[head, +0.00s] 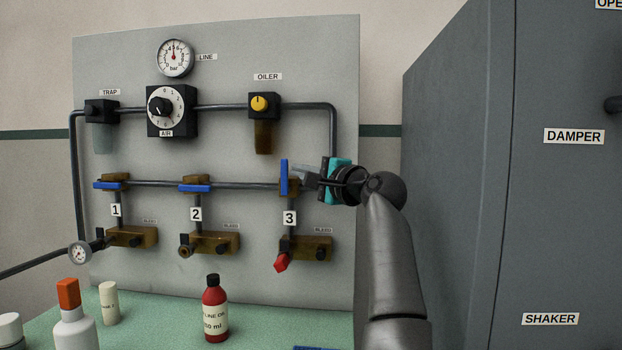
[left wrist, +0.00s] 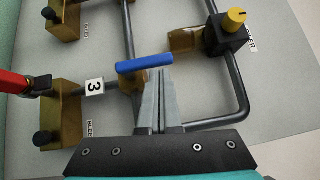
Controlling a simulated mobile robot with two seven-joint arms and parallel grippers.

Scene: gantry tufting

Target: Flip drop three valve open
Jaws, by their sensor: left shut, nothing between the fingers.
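The blue lever of drop three's valve (head: 284,177) stands upright, in line with its drop pipe, above the label "3" (head: 289,218). In the left wrist view the same lever (left wrist: 145,63) lies across the fingertips' front. My left gripper (head: 304,176) is shut and empty, just right of the lever in the head view. In the left wrist view its closed fingers (left wrist: 161,75) reach the lever's edge; I cannot tell whether they touch it. The levers of drop one (head: 109,186) and drop two (head: 194,188) lie level, across their drops. My right gripper is not in view.
A red oil bottle (head: 215,312) and other bottles stand on the green bench. A grey cabinet (head: 455,180) stands at right.

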